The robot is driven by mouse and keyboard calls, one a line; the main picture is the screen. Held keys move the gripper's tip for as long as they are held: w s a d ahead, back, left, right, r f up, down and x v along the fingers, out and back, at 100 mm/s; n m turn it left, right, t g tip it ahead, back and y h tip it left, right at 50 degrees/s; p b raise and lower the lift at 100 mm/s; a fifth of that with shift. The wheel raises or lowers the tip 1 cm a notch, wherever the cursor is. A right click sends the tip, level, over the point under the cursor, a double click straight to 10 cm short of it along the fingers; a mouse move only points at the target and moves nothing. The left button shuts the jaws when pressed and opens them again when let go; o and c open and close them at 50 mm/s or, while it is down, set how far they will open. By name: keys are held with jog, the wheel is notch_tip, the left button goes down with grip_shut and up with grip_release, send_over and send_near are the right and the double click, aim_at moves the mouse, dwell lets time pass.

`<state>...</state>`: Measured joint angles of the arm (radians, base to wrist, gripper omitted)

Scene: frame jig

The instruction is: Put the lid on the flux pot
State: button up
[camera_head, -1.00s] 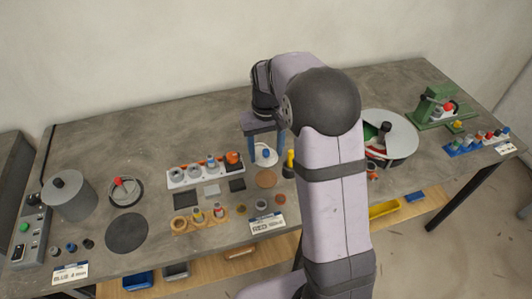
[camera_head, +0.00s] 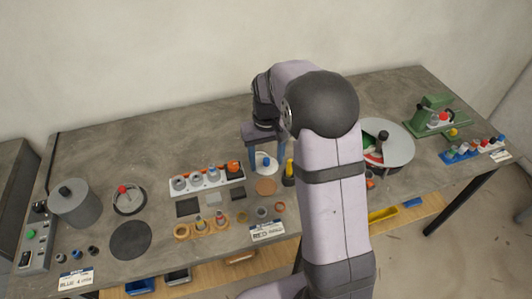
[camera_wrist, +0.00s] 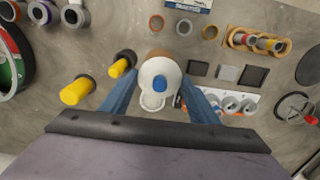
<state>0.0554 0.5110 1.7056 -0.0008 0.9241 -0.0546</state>
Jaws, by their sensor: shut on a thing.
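The white lid with a blue knob (camera_wrist: 159,83) is between the fingertips of my gripper (camera_wrist: 160,86), which is shut on it. In the head view, the lid (camera_head: 265,168) and its blue knob show between the blue fingers of my gripper (camera_head: 266,163), in front of the dark wrist. A white rounded, ring-like part (camera_wrist: 152,102) shows just below the lid in the wrist view. I cannot tell whether it is the flux pot, nor whether the lid touches it. The rest of the pot is hidden.
A round cork mat (camera_head: 266,186) lies just in front. Two yellow-handled tools (camera_wrist: 78,90) (camera_wrist: 121,66) stand beside one finger. On the other side are a white rack (camera_head: 205,179) and dark square pads (camera_head: 187,207). Bare bench lies behind my gripper.

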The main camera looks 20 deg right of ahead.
jog(key=shift+s+f+p, duration=0.2)
jog(key=shift+s+p, duration=0.25)
jog(key=shift+p, duration=0.2)
jog(key=shift+f+p, duration=0.35)
jog(key=shift+p, duration=0.35)
jog(key=w+p, duration=0.2)
jog(key=w, duration=0.8)
jog(key=shift+w+d, duration=0.3)
jog(key=shift+f, duration=0.15)
jog(key=shift+f+b, duration=1.4)
jog(key=shift+f, duration=1)
jog(key=shift+f, duration=0.3)
jog(key=shift+f, duration=0.4)
